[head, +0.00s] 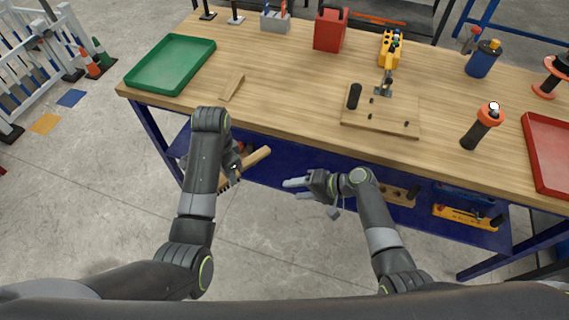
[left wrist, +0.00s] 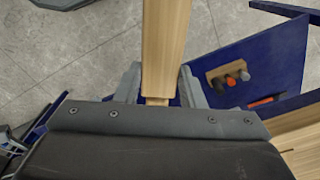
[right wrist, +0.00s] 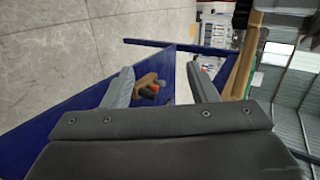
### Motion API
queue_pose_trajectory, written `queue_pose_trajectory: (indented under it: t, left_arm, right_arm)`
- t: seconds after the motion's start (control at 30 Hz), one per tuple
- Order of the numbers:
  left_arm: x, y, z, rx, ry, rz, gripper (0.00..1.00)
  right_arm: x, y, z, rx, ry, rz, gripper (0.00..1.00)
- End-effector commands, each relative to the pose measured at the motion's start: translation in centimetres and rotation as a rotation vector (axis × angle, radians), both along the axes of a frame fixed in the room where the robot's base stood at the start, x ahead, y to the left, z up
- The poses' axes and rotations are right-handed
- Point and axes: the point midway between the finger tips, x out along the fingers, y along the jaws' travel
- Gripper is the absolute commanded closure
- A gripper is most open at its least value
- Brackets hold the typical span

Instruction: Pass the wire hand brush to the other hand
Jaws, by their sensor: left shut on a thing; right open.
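The wire hand brush (head: 256,158) has a wooden handle and sits in front of the workbench's near edge in the head view. My left gripper (head: 236,162) is shut on it, and the handle points to the right and slightly up. In the left wrist view the wooden handle (left wrist: 165,45) runs up between the fingers of my left gripper (left wrist: 160,88). My right gripper (head: 290,188) is open and empty, to the right of the handle's end and apart from it. In the right wrist view the two fingers of my right gripper (right wrist: 160,85) are spread with nothing between them.
The wooden workbench (head: 290,110) has a green tray (head: 170,63) at left, a red tray (head: 550,150) at right and a wooden board with pegs (head: 385,115). A blue lower shelf (head: 290,172) holds several tools. The floor in front is clear.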

Motion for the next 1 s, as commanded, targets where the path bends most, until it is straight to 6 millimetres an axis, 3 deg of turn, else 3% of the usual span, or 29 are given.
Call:
queue_pose_trajectory:
  t: [0.03,0.1,0.2,0.33,0.57,1.0]
  left_arm:
    - [0.0,0.0,0.0,-0.001,-0.001,0.000,0.90]
    - [0.0,0.0,0.0,-0.001,-0.001,0.000,0.90]
    - [0.0,0.0,0.0,-0.001,-0.001,0.000,0.90]
    - [0.0,0.0,0.0,-0.001,-0.001,0.000,0.90]
    - [0.0,0.0,0.0,-0.001,-0.001,0.000,0.90]
    - [0.0,0.0,0.0,-0.001,-0.001,0.000,0.90]
  right_arm:
    - [0.8,1.0,2.4,0.047,-0.023,0.031,0.47]
    - [1.3,2.1,5.0,0.102,-0.046,0.072,0.47]
    - [1.6,3.1,7.8,0.159,-0.069,0.121,0.47]
    - [1.8,3.9,9.7,0.199,-0.087,0.157,0.47]
    - [2.0,6.0,9.6,0.214,-0.089,0.167,0.47]
    - [3.0,13.2,6.9,0.210,-0.090,0.165,0.47]
